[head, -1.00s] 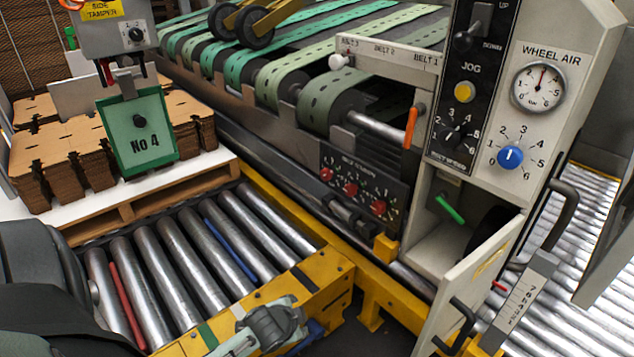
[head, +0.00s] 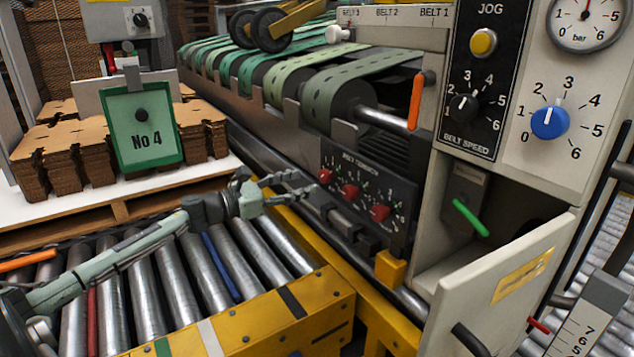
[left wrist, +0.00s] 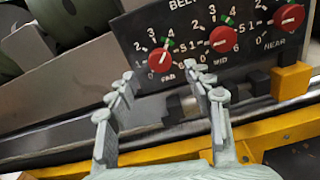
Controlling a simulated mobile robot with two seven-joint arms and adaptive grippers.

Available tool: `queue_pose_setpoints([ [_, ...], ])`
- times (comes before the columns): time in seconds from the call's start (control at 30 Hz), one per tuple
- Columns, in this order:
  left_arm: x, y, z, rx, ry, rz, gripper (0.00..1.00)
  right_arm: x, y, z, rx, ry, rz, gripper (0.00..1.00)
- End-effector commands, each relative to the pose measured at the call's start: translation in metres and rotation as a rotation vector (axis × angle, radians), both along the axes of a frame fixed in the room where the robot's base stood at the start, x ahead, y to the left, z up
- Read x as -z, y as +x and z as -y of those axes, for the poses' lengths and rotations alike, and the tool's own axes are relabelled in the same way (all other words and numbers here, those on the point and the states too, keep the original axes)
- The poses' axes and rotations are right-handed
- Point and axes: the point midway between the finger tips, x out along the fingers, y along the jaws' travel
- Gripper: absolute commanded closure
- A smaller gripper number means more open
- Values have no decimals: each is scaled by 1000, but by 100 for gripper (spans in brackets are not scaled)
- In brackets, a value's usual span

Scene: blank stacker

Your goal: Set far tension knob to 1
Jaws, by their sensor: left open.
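The far tension knob (head: 325,175) is the leftmost of three red knobs on a black belt tension panel (head: 352,168). In the left wrist view the far knob (left wrist: 161,61) shows a white pointer that leans up and right, on the side of the green mark by 4. My left gripper (head: 298,185) reaches over the rollers toward the panel. In the left wrist view its open, empty fingers (left wrist: 160,80) lie to both sides below the far knob, apart from it. My right gripper is not in view.
The mid knob (head: 349,190) and near knob (head: 380,212) sit to the right. A yellow block (head: 390,268) and a metal rail lie below the panel. An open cabinet door (head: 500,285) stands at right. Rollers (head: 150,285) and a yellow frame (head: 240,325) lie below my left arm.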

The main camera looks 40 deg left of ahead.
Motion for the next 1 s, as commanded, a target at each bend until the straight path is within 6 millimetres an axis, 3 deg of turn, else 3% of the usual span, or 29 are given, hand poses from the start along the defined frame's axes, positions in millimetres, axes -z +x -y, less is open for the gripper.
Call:
queue_pose_setpoints([
  [0.2,-2,31,12,-1,-3,3,49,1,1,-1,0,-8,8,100],
  [0.4,-1,49,19,-3,-4,1,49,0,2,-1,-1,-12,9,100],
  [0.8,0,55,22,-3,-5,-2,49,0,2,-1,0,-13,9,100],
  [1.0,0,54,22,-3,-5,-2,73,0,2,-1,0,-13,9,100],
])
